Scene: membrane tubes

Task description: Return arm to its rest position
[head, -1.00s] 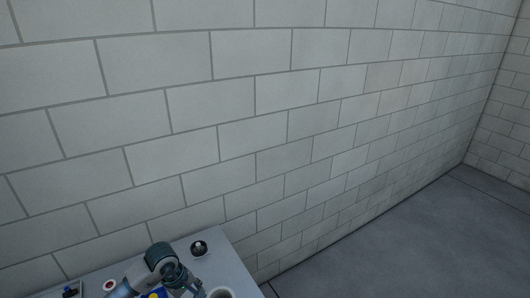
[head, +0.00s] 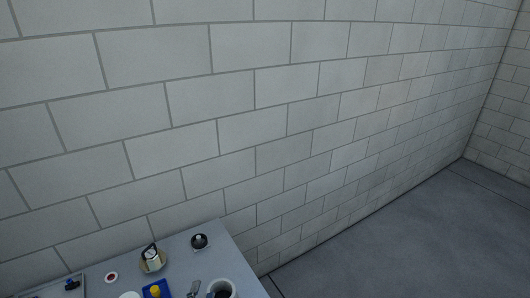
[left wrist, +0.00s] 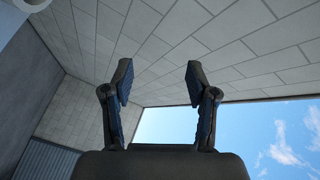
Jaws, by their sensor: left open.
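My left gripper (left wrist: 159,80) shows in the left wrist view. Its two dark fingers with blue pads stand well apart, with nothing between them. It faces tiled walls and a bright opening with blue sky, away from any object. In the head view I cannot clearly make out my left gripper; a small grey piece (head: 194,288) at the bottom edge is too cut off to name. My right gripper is in neither view. No membrane tube can be made out.
A grey table (head: 185,247) fills the bottom left of the head view. It bears a dark round object (head: 199,241), a metallic device (head: 152,260), a red-and-white ring (head: 111,277), a blue holder (head: 151,292) and a white container (head: 235,288). A tiled wall (head: 260,130) stands behind.

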